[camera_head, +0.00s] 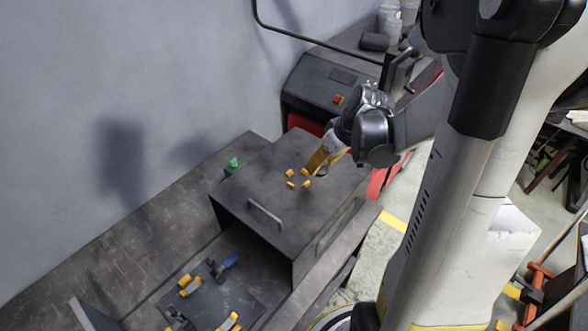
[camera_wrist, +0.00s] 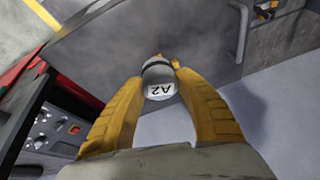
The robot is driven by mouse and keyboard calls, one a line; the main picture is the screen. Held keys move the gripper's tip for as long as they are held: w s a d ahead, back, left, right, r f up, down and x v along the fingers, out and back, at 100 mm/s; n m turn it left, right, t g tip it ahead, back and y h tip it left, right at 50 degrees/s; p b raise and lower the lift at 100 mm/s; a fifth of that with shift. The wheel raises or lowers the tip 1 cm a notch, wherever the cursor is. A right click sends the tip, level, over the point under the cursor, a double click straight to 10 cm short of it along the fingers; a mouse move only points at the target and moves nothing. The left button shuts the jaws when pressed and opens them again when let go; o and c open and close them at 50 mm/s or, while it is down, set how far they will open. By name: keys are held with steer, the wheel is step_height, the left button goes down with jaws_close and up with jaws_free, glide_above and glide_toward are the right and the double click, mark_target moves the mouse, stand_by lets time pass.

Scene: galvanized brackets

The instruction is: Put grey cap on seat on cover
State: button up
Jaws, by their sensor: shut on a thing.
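The grey cap (camera_wrist: 157,72), with a white face marked "A2", is between the yellow-orange fingers of my gripper (camera_wrist: 158,86) in the wrist view. My gripper is shut on it. In the head view my gripper (camera_head: 318,163) is low over the dark metal cover (camera_head: 325,195), near its back right, and the cap cannot be made out there. Several small orange pieces (camera_head: 290,173) stand in a cluster on the cover, just left of my gripper; they may mark the seat. In the wrist view, an orange bit shows behind the cap. Whether the cap touches the cover cannot be told.
The cover has a handle (camera_head: 265,217) at its front left. A green item (camera_head: 233,163) stands beside its left edge. A dark plate (camera_head: 215,300) with orange and blue fittings lies in front. A control box (camera_head: 325,88) stands behind. The cover's middle is largely clear.

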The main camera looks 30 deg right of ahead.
glide_above(294, 178)
steer(key=s, duration=0.1)
steer(key=f, duration=0.5)
steer(key=shift+s+d, duration=0.15)
steer(key=shift+d, duration=0.15)
step_height(294, 178, down, 4)
steer(key=shift+f, duration=0.1)
steer(key=shift+b, duration=0.35)
steer(key=shift+f, duration=0.15)
steer(key=o, duration=0.9)
